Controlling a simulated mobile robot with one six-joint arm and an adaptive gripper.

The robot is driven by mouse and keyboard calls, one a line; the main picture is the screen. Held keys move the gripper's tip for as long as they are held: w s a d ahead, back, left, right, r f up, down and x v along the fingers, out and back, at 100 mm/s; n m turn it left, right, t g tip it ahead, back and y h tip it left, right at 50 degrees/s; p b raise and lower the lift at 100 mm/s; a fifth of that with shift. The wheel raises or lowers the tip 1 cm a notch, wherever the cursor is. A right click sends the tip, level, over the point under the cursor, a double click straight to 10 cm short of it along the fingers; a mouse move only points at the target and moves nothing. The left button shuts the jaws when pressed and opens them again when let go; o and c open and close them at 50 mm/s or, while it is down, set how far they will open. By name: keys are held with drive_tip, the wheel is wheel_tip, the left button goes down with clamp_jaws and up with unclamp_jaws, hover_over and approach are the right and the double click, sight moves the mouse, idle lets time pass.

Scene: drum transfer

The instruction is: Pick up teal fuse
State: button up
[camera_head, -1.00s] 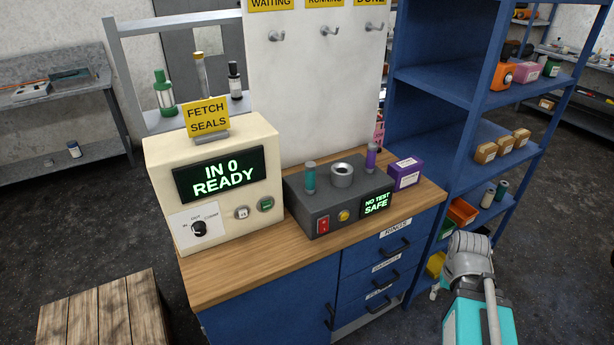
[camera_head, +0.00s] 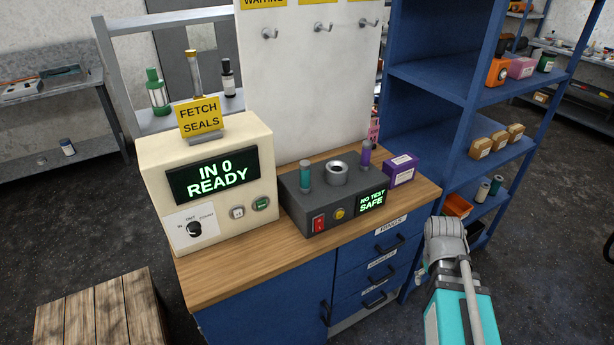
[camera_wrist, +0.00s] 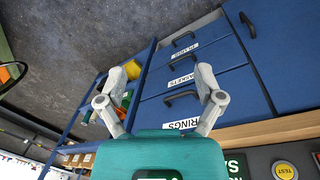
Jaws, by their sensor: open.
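The teal fuse (camera_head: 305,174) stands upright on the left of the dark grey tester box (camera_head: 322,215), on the wooden worktop. A metal cup (camera_head: 337,173) and a purple fuse (camera_head: 366,153) stand to its right on the same box. In the wrist view, my gripper (camera_wrist: 162,85) is open with empty space between its fingers, facing the blue drawers. The teal fuse is not visible in the wrist view. In the head view, my arm is at the lower right, well right of the tester and apart from it; the fingertips are unclear there.
A cream machine (camera_head: 208,182) reading "IN 0 READY" stands left of the tester. A purple box (camera_head: 401,170) sits on the worktop's right end. A blue shelf unit (camera_head: 455,75) rises behind my arm. A wooden crate (camera_head: 95,310) stands on the floor at lower left.

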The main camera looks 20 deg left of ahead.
drive_tip(key=w+a+r+n+t+h+p, duration=0.25)
drive_tip(key=w+a+r+n, duration=0.2)
drive_tip(key=a+n, duration=0.4)
drive_tip(key=n+t+p, duration=0.7)
drive_tip(key=n+t, duration=0.3)
drive_tip(key=n, duration=1.1)
approach(303, 168)
drive_tip(key=s+r, duration=0.1)
drive_tip(key=s, duration=0.1)
drive_tip(key=shift+a, duration=0.2)
drive_tip(key=shift+f, duration=0.1)
drive_tip(key=shift+y, duration=0.25)
drive_tip(key=b+x, duration=0.2)
drive_tip(key=x, duration=0.5)
drive_tip(key=shift+b, duration=0.35)
drive_tip(key=shift+x, duration=0.8)
drive_tip(key=shift+w+d, duration=0.1)
